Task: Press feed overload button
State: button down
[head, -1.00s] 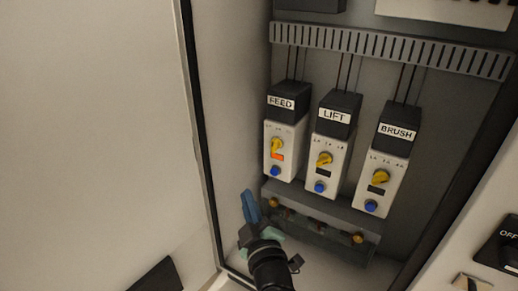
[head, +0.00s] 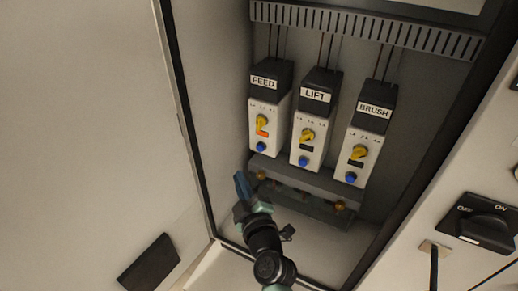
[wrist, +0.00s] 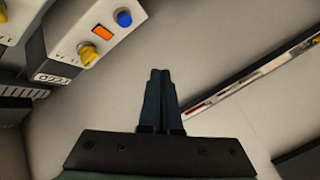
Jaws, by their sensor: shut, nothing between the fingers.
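The FEED overload unit (head: 265,118) is the leftmost of three units inside the cabinet, with a yellow knob, a lit orange window and a blue button (head: 261,146) near its bottom. In the wrist view the blue button (wrist: 124,18) shows at the top, beside the orange window (wrist: 103,33). My gripper (head: 239,180) is below and left of the FEED unit, apart from it. Its blue fingers (wrist: 160,75) are shut and empty, and point past the button's right side in the wrist view.
The LIFT unit (head: 308,132) and BRUSH unit (head: 358,145) stand to the right, with dark windows. A rail with terminals (head: 300,197) runs below them. The cabinet's left wall and open door (head: 90,120) are close to my gripper. A rotary OFF/ON switch (head: 486,226) is at the right.

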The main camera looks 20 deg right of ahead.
jog(key=w+d+b, duration=0.3)
jog(key=w+d, duration=0.1)
jog(key=d, duration=0.2)
jog(key=shift+w, duration=0.35)
jog(key=shift+w+d+b, duration=0.5)
jog(key=shift+d+b, duration=0.25)
jog(key=shift+b, duration=0.6)
dwell(2.5)
jog(key=shift+s+a, duration=0.55)
jog(key=shift+a, duration=0.15)
jog(key=shift+s+a+p, duration=0.5)
jog(key=shift+s+a, duration=0.25)
jog(key=shift+a, duration=0.25)
jog(key=shift+s+a+p, duration=0.5)
jog(key=shift+s+a, duration=0.25)
jog(key=shift+a, duration=0.2)
